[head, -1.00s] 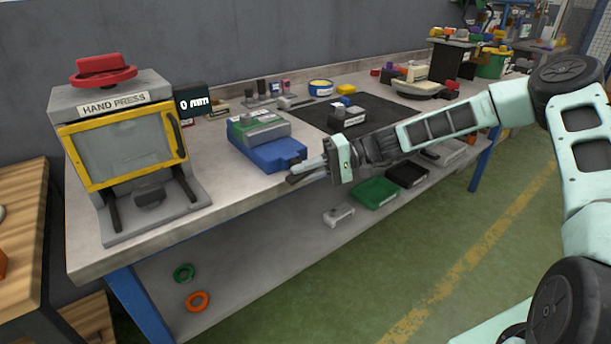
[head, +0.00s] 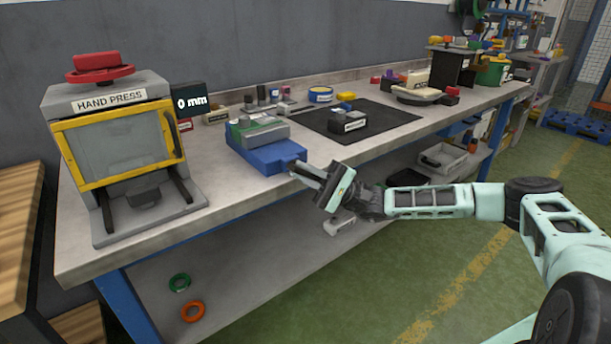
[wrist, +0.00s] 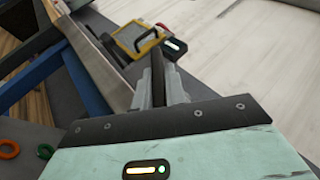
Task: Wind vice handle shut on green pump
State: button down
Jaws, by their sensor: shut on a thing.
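The blue vice (head: 272,158) stands at the front edge of the bench, with grey jaws on top. Green parts of the pump (head: 235,135) show at the jaws; most of it is hidden, and I cannot tell how tightly it sits. My gripper (head: 299,171) is at the vice's front end, just past the bench edge, its body tilted down to the right. It is shut on the vice handle, which the fingers mostly hide. In the wrist view the grey fingers (wrist: 165,85) are close together around something dark and narrow. The vice is not clear there.
The hand press (head: 122,150) with its yellow-framed guard stands left on the bench. A black mat (head: 385,118) with a grey-black block (head: 349,122) lies right of the vice. Green (head: 180,282) and orange (head: 193,311) rings lie on the lower shelf, with a small grey part (head: 339,222).

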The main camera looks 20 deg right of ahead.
jog(key=shift+w+r+m+t+y, duration=0.1)
jog(key=shift+m+t+y, duration=0.4)
jog(key=shift+t, duration=0.3)
jog(key=c, duration=1.4)
grip_release()
jog(key=shift+a, duration=0.1)
jog(key=shift+c, duration=0.2)
jog(key=b+v, duration=0.2)
jog(key=v, duration=1.5)
jog(key=shift+b, duration=0.35)
